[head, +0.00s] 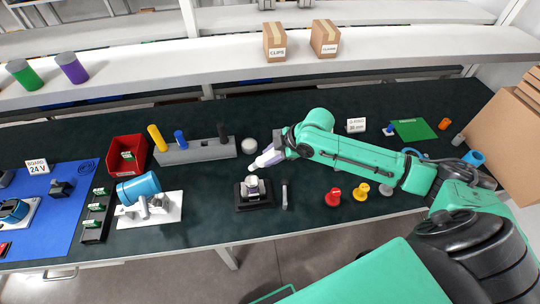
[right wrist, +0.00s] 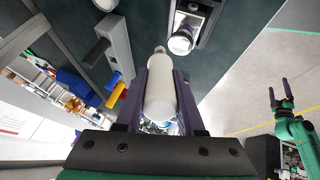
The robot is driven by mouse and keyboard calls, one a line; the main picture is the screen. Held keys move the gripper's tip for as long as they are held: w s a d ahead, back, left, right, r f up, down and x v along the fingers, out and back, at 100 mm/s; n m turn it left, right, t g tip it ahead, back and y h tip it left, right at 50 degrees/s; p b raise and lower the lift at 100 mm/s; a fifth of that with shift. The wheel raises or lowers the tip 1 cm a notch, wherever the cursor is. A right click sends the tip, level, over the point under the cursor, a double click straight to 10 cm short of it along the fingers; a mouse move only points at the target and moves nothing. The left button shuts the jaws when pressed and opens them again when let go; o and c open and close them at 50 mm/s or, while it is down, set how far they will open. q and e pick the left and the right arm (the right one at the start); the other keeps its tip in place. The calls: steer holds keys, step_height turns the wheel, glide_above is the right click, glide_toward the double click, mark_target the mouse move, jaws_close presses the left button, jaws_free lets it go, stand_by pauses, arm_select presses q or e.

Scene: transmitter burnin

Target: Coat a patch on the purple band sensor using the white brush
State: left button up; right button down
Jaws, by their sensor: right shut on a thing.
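My right gripper (head: 266,160) is shut on the white brush (right wrist: 162,96). The brush lies lengthwise between the fingers in the right wrist view, its narrow tip pointing away. In the head view its white end (head: 254,167) is just above and close to the sensor (head: 252,187), which sits upright in a black stand (head: 256,205). I cannot tell whether they touch. The sensor's pale round top (right wrist: 181,42) shows right of the brush tip in the right wrist view. Its purple band is barely visible. My left gripper (right wrist: 280,95) is open and empty at the right of that view.
A grey rack (head: 195,152) with yellow, blue and black handles stands left of the brush. A pale round pot (head: 249,145) is behind the sensor. A small grey bar (head: 284,196) lies right of the stand. Red (head: 333,196) and yellow (head: 360,191) knobs are farther right.

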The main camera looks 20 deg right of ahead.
mark_target(270, 151)
steer(key=shift+r+p, duration=0.5)
steer(key=shift+r, duration=0.45)
steer(key=shift+r+b, duration=0.2)
steer(key=shift+b, duration=0.1)
arm_select(q)
steer(key=shift+r, duration=0.7)
arm_select(e)
steer(key=shift+s+r, duration=0.1)
steer(key=shift+r, duration=0.5)
steer(key=shift+r, duration=1.45)
arm_select(q)
steer(key=shift+s, duration=0.1)
arm_select(e)
steer(key=shift+a, duration=0.1)
